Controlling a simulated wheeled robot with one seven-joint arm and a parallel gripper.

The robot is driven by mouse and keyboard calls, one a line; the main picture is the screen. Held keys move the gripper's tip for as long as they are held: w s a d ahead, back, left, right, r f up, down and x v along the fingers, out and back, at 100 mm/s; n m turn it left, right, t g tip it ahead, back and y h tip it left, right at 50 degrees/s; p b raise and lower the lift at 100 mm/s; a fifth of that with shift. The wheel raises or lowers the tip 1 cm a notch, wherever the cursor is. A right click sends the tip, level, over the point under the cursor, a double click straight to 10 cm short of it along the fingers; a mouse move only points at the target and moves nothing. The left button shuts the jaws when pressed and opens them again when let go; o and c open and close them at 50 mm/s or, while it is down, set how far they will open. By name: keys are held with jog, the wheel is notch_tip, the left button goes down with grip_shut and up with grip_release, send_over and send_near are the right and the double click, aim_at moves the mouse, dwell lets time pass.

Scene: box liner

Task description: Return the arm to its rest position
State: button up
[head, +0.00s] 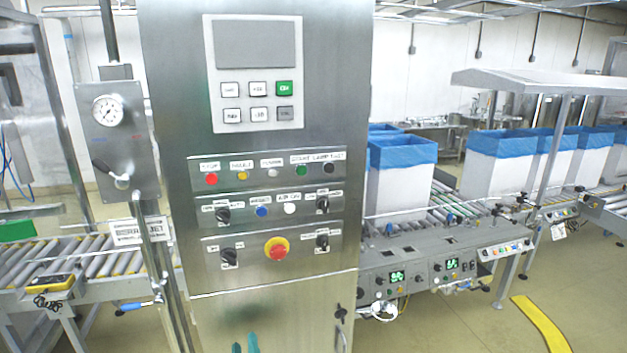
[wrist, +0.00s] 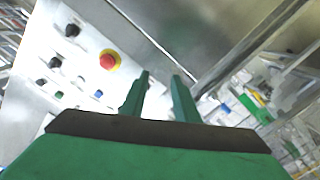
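My gripper (wrist: 160,84) shows in the wrist view as two green fingers with a clear gap between them, open and empty. The steel control cabinet (head: 265,170) stands right ahead. Its red emergency button with a yellow ring (head: 276,248) also shows in the wrist view (wrist: 109,60), up and left of the fingers. The fingers appear apart from the panel. Most of my arm is out of view.
A grey panel with a gauge (head: 108,112) and a roller conveyor (head: 100,268) are at left. White boxes with blue liners (head: 495,165) stand on the right conveyor. A lower control panel (head: 430,270) juts out right of the cabinet. Open floor lies at lower right.

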jog(key=s+d+f+m+h, duration=0.1)
jog(key=s+d+f+m, duration=0.2)
jog(key=s+d+f, duration=0.5)
jog(key=s+d+f+m+h, duration=0.1)
jog(key=s+d+f+m, duration=0.15)
jog(key=s+f, duration=0.75)
jog(key=s+d+r+m+h, duration=0.1)
jog(key=s+d+r+m, duration=0.1)
jog(key=s, duration=0.9)
jog(key=s+d+r+m+g+h, duration=0.1)
jog(key=s+d+r+m, duration=0.1)
jog(key=s, duration=0.9)
jog(key=shift+s+d+g, duration=0.2)
jog(key=shift+d+g, duration=0.1)
jog(key=shift+d, duration=0.5)
